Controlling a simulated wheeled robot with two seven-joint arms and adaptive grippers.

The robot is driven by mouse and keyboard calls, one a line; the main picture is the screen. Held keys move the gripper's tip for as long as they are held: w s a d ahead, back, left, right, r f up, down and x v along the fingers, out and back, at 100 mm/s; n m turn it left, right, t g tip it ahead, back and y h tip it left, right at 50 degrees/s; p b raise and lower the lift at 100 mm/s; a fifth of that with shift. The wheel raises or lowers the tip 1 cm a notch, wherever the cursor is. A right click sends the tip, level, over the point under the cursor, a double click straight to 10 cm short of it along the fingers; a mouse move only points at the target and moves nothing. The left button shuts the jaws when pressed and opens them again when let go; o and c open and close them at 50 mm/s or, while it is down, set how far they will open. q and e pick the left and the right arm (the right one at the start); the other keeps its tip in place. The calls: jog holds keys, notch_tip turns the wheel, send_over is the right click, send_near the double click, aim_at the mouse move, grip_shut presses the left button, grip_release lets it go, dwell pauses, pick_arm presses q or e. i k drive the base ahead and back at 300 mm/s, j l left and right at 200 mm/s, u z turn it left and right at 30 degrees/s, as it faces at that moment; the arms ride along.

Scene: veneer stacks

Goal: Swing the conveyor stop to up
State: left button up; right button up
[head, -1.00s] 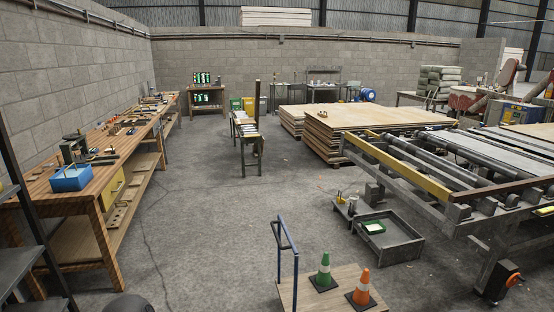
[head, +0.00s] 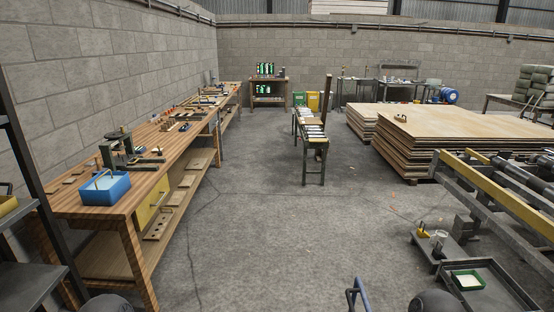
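A small roller conveyor (head: 311,132) stands on the floor in the middle distance. A tall dark post (head: 328,98) rises upright at its right side near the far end; I cannot tell whether this is the conveyor stop. A brown piece shows by the rollers, too small to make out. Neither of my grippers is in view. Only dark rounded parts, which look like my own arms, show at the bottom edge, far from the conveyor.
A long wooden workbench (head: 133,196) with a blue bin (head: 105,190) lines the left wall. Veneer stacks (head: 455,152) and a yellow-railed machine (head: 497,193) stand on the right. A blue cart handle (head: 358,293) is close in front. The floor (head: 270,225) toward the conveyor is clear.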

aim_at(310, 140)
jog(key=i, duration=4)
jog(key=i+z, duration=0.1)
jog(key=i, duration=0.55)
jog(key=i+j+z, duration=0.1)
jog(key=i, duration=0.55)
jog(key=i+j+z, duration=0.15)
jog(key=i, duration=0.5)
jog(key=i+j+z, duration=0.2)
jog(key=i+z, duration=0.2)
jog(key=i+j+z, duration=0.65)
jog(key=z, duration=0.15)
jog(key=i+j+z, duration=0.25)
jog(key=j+z, duration=0.15)
jog(key=i+j+z, duration=0.15)
jog(key=j+z, duration=0.25)
jog(key=j, duration=0.25)
